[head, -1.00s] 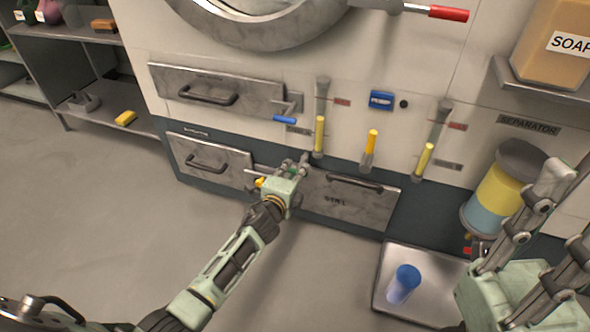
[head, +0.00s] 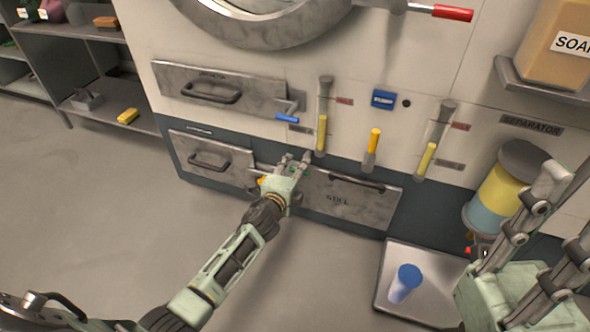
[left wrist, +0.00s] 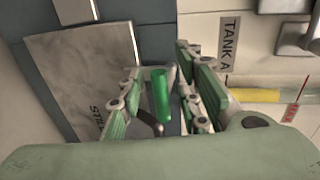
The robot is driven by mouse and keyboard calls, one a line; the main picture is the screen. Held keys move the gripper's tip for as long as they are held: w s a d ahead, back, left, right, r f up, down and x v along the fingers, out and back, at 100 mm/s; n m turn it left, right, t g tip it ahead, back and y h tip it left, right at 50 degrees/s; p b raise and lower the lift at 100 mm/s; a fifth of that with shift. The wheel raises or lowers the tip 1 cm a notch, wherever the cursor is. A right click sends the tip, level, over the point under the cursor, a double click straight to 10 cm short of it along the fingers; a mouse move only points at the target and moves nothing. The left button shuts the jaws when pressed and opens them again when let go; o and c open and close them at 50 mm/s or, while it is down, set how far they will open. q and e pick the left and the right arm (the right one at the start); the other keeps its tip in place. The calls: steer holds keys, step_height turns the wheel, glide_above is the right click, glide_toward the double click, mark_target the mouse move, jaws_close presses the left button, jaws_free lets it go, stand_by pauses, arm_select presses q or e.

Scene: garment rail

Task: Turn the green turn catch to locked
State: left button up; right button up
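The green turn catch (left wrist: 161,95) shows in the left wrist view as an upright green handle between the two fingers of my left gripper (left wrist: 162,88). A gap shows on each side of it, so the fingers are around it but not closed on it. In the head view the left gripper (head: 296,160) is at the upper left corner of the STILL panel (head: 350,203), and the hand mostly hides the catch. Any lock marking is not readable. My right gripper (head: 550,225) is at the right edge, fingers spread and partly cut off, with nothing seen between them.
Above are a drawer with a blue-handled catch (head: 287,118) and several yellow gauges, one (head: 321,132) close to my left fingers. A tray (head: 388,275) with a blue-capped container (head: 404,283) lies on the floor. A shelf (head: 85,110) stands at left. The floor at left is clear.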

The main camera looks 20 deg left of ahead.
arm_select(q)
steer(key=shift+d, duration=0.1)
steer(key=shift+s, duration=0.2)
steer(key=s+r, duration=0.2)
steer(key=s, duration=0.9)
steer(key=shift+s+a+r, duration=0.15)
steer(key=shift+s+a, duration=0.05)
steer(key=shift+a, duration=0.05)
